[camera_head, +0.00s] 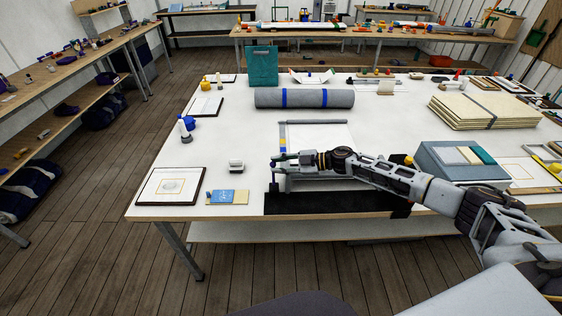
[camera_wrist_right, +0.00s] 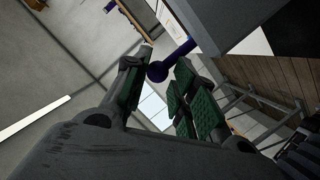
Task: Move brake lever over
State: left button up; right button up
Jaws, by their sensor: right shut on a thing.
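The brake lever shows in the right wrist view as a dark blue rod with a round knob (camera_wrist_right: 158,71) at its end. The knob lies between the green-padded fingers of my right gripper (camera_wrist_right: 165,82), which is shut on it. In the head view, my right gripper (camera_head: 276,164) reaches in from the right to the front of the white table. It is at a grey frame (camera_head: 284,140) with a pale sheet in it. The lever is small and dark at the fingertips there, and its base is hard to make out. My left gripper is not in view.
A black mat (camera_head: 325,202) lies at the table's front edge. A grey roll (camera_head: 303,98) is behind and a blue-grey box (camera_head: 461,164) right.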

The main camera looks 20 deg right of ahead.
jog(key=shift+s+a+f+p, duration=0.1)
jog(key=shift+s+a+p, duration=0.4)
jog(key=shift+s+a, duration=0.5)
jog(key=shift+o, duration=0.2)
jog(key=shift+s+d, duration=0.1)
jog(key=shift+s, duration=0.25)
jog(key=shift+s+a+f+p, duration=0.2)
jog(key=shift+s+f+p, duration=0.05)
jog(key=shift+s+p, duration=0.2)
jog(key=shift+s+a+f+p, duration=0.15)
jog(key=shift+s+f+p, duration=0.05)
jog(key=shift+s+p, duration=0.2)
jog(key=shift+c, duration=0.8)
jog(key=shift+s+f, duration=0.1)
jog(key=shift+s, duration=0.05)
jog(key=shift+s+f, duration=0.1)
jog(key=shift+s+a+f+p, duration=0.15)
jog(key=shift+s+f+p, duration=0.15)
jog(key=shift+s+f, duration=0.7)
jog(key=shift+s, duration=0.15)
jog(key=shift+s+f, duration=0.1)
